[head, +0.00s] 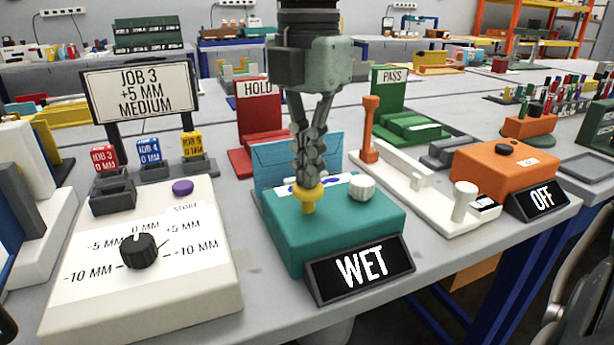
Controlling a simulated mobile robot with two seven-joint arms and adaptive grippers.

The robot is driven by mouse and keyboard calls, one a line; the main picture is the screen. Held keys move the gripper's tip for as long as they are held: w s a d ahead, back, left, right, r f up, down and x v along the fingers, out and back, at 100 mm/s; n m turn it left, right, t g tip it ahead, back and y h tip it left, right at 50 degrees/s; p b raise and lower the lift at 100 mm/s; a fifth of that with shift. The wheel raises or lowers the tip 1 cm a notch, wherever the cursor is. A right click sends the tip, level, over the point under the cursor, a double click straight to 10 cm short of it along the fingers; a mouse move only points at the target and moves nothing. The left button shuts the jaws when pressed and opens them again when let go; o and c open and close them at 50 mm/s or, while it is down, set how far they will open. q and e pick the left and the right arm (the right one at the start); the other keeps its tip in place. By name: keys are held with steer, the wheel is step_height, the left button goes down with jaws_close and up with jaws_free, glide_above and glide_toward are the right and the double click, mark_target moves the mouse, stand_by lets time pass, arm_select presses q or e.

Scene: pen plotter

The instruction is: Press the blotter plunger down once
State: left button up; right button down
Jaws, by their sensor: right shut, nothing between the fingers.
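The blotter is a teal box (350,235) near the table's front edge, with a black sign (360,268) reading WET on its front. Its yellow plunger (309,203) stands up at the left of its top. A white knob (362,187) is to the right of the plunger. My right gripper (309,180) points straight down with its fingers shut and empty. Its fingertips are at the top of the plunger and appear to touch it; they hide part of its head. My left gripper is not in view.
A white dial box (145,285) with a black dial stands to the left. Behind are a blue panel (272,165) and a red HOLD stand (260,115). To the right are an orange lever (370,125), a white post (464,200) and an orange box (495,165) with an OFF sign.

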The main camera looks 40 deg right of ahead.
steer(key=shift+r+p, duration=1.3)
steer(key=shift+r, duration=1.25)
steer(key=shift+f, duration=0.1)
